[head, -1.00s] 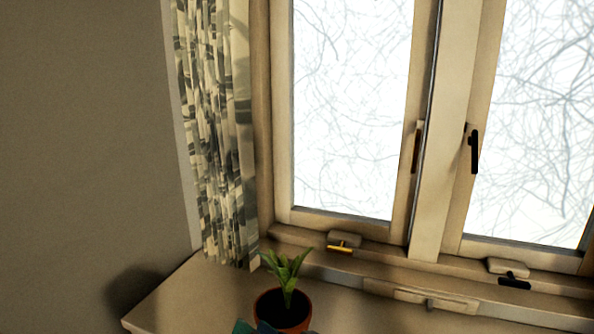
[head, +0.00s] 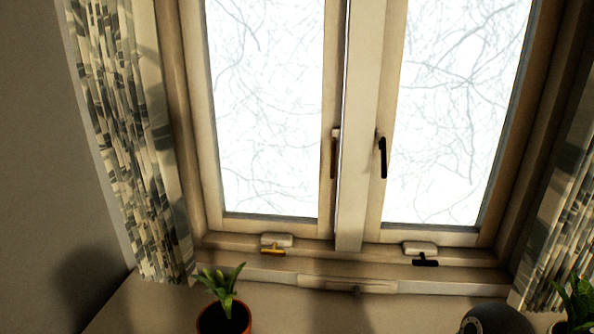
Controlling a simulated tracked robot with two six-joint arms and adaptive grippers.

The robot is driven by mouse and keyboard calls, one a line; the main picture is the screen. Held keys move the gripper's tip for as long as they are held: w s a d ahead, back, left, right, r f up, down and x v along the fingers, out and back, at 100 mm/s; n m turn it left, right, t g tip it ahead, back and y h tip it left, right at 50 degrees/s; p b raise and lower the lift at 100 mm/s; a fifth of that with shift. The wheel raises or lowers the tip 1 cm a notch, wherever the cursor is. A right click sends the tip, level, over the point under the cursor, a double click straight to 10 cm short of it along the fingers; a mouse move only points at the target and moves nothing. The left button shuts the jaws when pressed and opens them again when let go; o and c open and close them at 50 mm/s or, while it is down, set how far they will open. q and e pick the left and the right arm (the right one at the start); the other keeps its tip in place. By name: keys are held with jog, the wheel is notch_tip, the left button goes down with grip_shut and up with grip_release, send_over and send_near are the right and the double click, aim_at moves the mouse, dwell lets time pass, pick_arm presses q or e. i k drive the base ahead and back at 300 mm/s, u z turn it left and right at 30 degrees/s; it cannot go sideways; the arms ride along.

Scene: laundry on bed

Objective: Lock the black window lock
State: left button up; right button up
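In the head view the black window lock (head: 425,260) sits on the bottom rail below the right window pane. It is a small black T-shaped handle under a pale block (head: 420,248). A matching gold lock (head: 272,249) sits below the left pane. A black upright handle (head: 382,157) is on the right sash, and a brown-looking handle (head: 334,155) is on the left sash. Both handles point downward. Neither of my grippers is in view.
A potted plant (head: 225,312) stands on the sill at the lower left. A dark rounded object (head: 497,320) and another plant (head: 578,303) stand at the lower right. Patterned curtains hang at left (head: 135,150) and right (head: 565,200). The sill's middle (head: 340,310) is clear.

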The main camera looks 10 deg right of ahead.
aim_at(382, 159)
jog(key=u, duration=0.75)
jog(key=i, duration=0.15)
jog(key=z, duration=2.9)
jog(key=k, duration=0.55)
jog(key=u, duration=3.1)
jog(key=k, duration=0.15)
jog(key=z, duration=1.5)
